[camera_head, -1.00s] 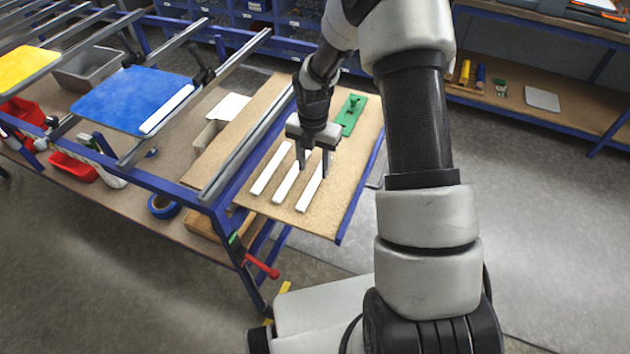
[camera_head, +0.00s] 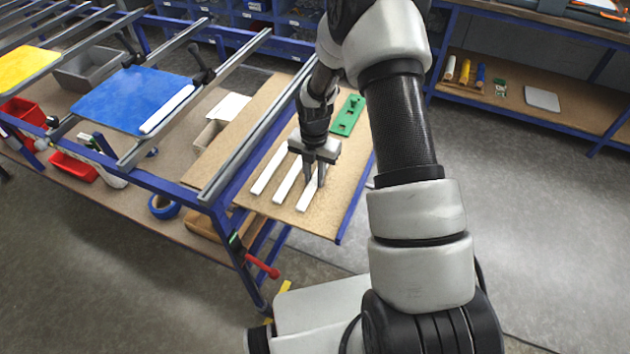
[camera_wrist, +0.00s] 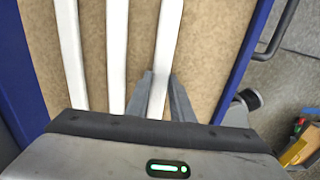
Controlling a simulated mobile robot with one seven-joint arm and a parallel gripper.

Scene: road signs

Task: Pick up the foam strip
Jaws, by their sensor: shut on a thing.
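Three white foam strips lie side by side on a brown board table. My gripper (camera_head: 314,182) is down at the right-hand foam strip (camera_head: 306,197), with its fingers shut on it. In the wrist view the same right-hand strip (camera_wrist: 167,40) runs between the two grey fingers (camera_wrist: 160,98). The middle strip (camera_head: 288,181) and the left strip (camera_head: 268,173) lie free to its left. They also show in the wrist view as the middle strip (camera_wrist: 117,50) and left strip (camera_wrist: 70,50). The fingers hide part of the held strip; I cannot tell whether it is clear of the board.
A green plate (camera_head: 346,116) lies on the board (camera_head: 333,205) behind my gripper. A blue metal frame with rails (camera_head: 245,120) stands to the left. A blue panel (camera_head: 130,98) with another white strip (camera_head: 167,109) rests on that frame.

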